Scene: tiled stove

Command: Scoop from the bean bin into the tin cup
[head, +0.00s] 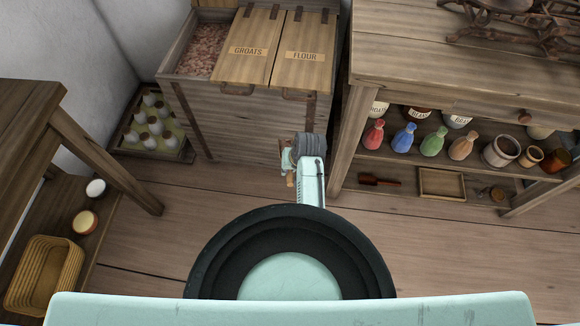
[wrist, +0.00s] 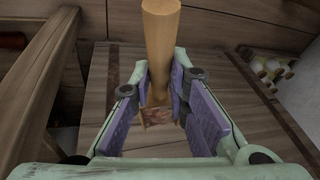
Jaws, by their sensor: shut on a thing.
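The bean bin is the open left compartment of a large wooden chest (head: 235,125). Pinkish-brown beans (head: 205,48) show inside it at the upper left. My gripper (head: 290,165) is in front of the chest, low and outside it. In the wrist view my gripper (wrist: 161,68) is shut on the pale wooden handle of a scoop (wrist: 161,30). The scoop's bowl lies between the fingers and shows small reddish-brown bits, too small to identify surely. In the head view the scoop is mostly hidden by my wrist. I cannot pick out the tin cup with certainty.
Closed lids marked GROATS (head: 247,50) and FLOUR (head: 304,55) cover the rest of the chest. A wooden table (head: 450,70) with shelved bottles and pots stands right. A bench (head: 70,150) and basket (head: 42,275) stand left. A crate (head: 150,148) sits beside the chest.

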